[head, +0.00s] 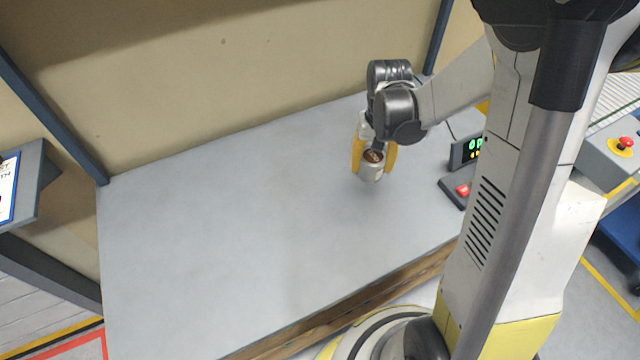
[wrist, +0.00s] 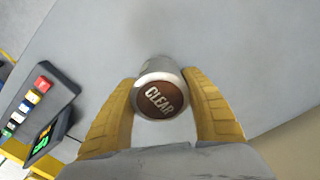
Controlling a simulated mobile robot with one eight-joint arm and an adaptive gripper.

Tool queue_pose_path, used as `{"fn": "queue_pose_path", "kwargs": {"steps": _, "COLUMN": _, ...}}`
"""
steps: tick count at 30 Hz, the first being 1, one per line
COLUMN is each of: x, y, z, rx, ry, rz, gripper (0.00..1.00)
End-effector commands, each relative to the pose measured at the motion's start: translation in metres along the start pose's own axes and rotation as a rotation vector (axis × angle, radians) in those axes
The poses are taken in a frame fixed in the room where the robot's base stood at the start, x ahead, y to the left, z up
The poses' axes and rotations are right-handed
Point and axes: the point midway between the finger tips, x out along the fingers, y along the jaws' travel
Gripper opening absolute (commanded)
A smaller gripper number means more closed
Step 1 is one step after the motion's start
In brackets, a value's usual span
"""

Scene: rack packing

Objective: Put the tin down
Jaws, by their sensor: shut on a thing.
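The tin (head: 370,171) is a small light-coloured can with a brown top. My gripper (head: 374,160) has yellow fingers, shut on the tin from both sides. In the wrist view my gripper (wrist: 162,105) has one finger at the left and one at the right of the tin. The tin is over the right part of the grey table (head: 240,230). Whether its base touches the table I cannot tell.
A device with a lit display (head: 466,151) and a base with a red button (head: 462,190) stands right of the tin, near the table's right end. The table is bare to the left. A tan wall (head: 230,80) with blue posts rises behind it.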

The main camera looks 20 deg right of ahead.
Motion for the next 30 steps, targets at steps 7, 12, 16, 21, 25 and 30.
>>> {"fn": "queue_pose_path", "kwargs": {"steps": 7, "x": 0.041, "y": -0.062, "z": -0.008, "rx": -0.006, "ry": 0.0, "rz": 0.0, "gripper": 0.16}}
{"fn": "queue_pose_path", "kwargs": {"steps": 12, "x": 0.052, "y": -0.083, "z": -0.011, "rx": -0.002, "ry": 0.0, "rz": 0.0, "gripper": 0.16}}
{"fn": "queue_pose_path", "kwargs": {"steps": 16, "x": 0.057, "y": -0.086, "z": -0.011, "rx": -0.001, "ry": 0.0, "rz": 0.0, "gripper": 0.16}}
{"fn": "queue_pose_path", "kwargs": {"steps": 21, "x": 0.084, "y": -0.086, "z": -0.011, "rx": -0.001, "ry": 0.0, "rz": 0.0, "gripper": 0.16}}
{"fn": "queue_pose_path", "kwargs": {"steps": 25, "x": 0.094, "y": -0.086, "z": -0.011, "rx": -0.001, "ry": 0.0, "rz": 0.0, "gripper": 0.16}}
{"fn": "queue_pose_path", "kwargs": {"steps": 30, "x": 0.092, "y": -0.086, "z": -0.011, "rx": -0.001, "ry": 0.0, "rz": 0.0, "gripper": 0.16}}
